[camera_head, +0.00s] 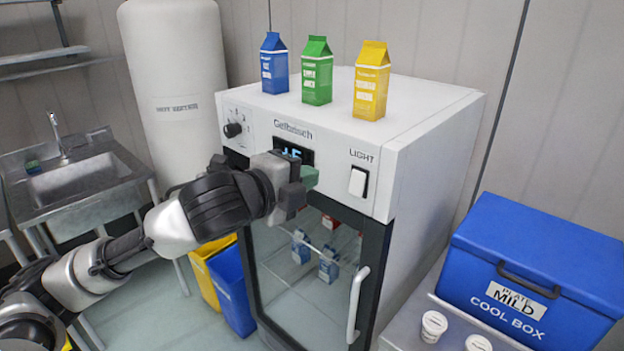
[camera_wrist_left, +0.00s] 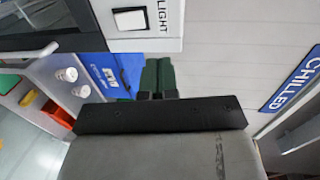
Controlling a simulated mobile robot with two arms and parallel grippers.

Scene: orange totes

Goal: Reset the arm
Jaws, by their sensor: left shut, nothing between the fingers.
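My left arm (camera_head: 210,210) comes in from the left and reaches across the front of the white fridge (camera_head: 430,130). My left gripper (camera_head: 308,177) is shut and empty in front of the fridge's control panel, to the left of the light switch (camera_head: 358,182). In the left wrist view its green fingers (camera_wrist_left: 157,77) are together with nothing between them. The light switch also shows in the left wrist view (camera_wrist_left: 130,20), above the fingers. The gripper partly covers the panel and display (camera_head: 292,152). My right gripper is not in view.
The fridge's glass door (camera_head: 300,270) is shut, with a white handle (camera_head: 356,305). Blue, green (camera_head: 317,72) and yellow cartons stand on top. A blue cool box (camera_head: 540,265) and white tubs (camera_head: 434,326) are at right. A sink (camera_head: 75,180) and bins (camera_head: 232,285) are at left.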

